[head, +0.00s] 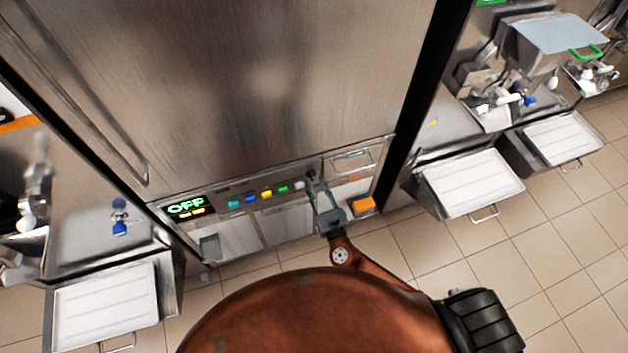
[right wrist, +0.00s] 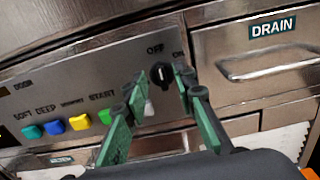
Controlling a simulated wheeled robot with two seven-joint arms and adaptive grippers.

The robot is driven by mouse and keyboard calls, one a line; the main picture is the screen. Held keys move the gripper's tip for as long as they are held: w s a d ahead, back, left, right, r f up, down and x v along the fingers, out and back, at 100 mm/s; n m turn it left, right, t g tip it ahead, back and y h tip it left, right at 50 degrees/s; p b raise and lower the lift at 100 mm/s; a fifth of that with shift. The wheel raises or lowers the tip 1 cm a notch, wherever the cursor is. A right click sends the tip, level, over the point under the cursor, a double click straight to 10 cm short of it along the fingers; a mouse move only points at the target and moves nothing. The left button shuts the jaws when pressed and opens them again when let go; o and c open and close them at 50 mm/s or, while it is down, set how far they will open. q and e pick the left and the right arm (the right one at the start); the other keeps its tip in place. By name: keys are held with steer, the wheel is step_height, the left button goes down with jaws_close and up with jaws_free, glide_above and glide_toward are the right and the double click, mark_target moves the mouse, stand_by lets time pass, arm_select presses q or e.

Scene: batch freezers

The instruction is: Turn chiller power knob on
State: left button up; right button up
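The chiller's power knob (right wrist: 160,74) is a small black round knob on the steel panel, with OFF printed above it and ON to its upper right. Its white mark appears to point up, toward OFF. In the head view the knob (head: 310,174) is a dark dot at the right end of the button row. My right gripper (head: 320,184) is open in front of it. In the right wrist view its green-padded fingers (right wrist: 154,88) stand apart, with the knob showing between the tips; contact cannot be told. The chiller display (head: 186,207) reads OFF in green. My left gripper is not in view.
Coloured buttons sit left of the knob, including a yellow (right wrist: 80,121) and a green one (right wrist: 105,115). A DRAIN drawer handle (right wrist: 270,68) juts out at the right. An orange block (head: 363,204) lies below the panel's right end. White trays (head: 470,184) stand on neighbouring machines.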

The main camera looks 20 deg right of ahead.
steer(key=shift+w, duration=1.05)
jaws_close()
